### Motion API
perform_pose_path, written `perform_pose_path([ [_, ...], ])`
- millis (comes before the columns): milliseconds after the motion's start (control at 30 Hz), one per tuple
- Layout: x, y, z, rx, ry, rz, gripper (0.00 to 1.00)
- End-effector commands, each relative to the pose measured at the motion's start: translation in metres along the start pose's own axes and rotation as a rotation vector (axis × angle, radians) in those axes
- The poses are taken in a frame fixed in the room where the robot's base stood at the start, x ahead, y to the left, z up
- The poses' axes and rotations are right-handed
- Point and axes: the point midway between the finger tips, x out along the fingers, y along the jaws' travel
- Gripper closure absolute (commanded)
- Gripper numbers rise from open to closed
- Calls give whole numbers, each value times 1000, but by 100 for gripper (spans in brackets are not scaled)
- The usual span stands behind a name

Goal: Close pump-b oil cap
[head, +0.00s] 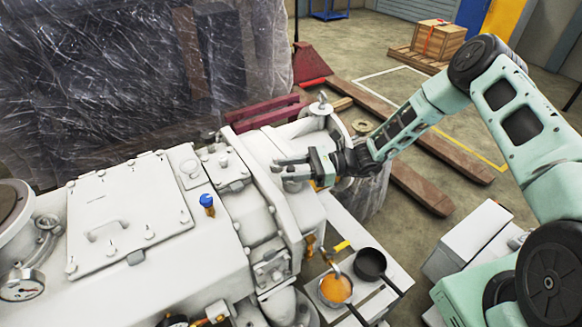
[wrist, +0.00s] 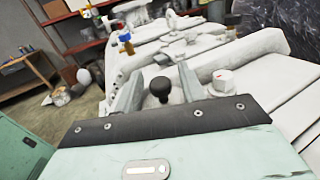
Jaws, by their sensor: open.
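My gripper (head: 284,167) is open in the head view, its fingers pointing left over the right end of the white pump (head: 150,245). In the wrist view, a dark round knob (wrist: 160,88) shows between the two grey fingers; I see no contact with it. No label shows which of these is the oil cap.
A small white table (head: 340,222) at the pump's right end holds a pan of orange liquid (head: 335,289) and a dark pan (head: 370,264). A plastic-wrapped load (head: 120,80) stands behind the pump. A gauge (head: 22,284) is at the lower left. Wooden beams lie on the floor behind.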

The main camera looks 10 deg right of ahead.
Motion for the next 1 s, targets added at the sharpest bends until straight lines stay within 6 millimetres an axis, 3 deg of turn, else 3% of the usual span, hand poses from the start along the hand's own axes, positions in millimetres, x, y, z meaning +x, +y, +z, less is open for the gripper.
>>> perform_pose_path([
  [167,0,0,0,0,0,0,60],
  [300,0,0,0,-1,0,0,99],
  [1000,4,1,-6,-56,133,-1,100],
])
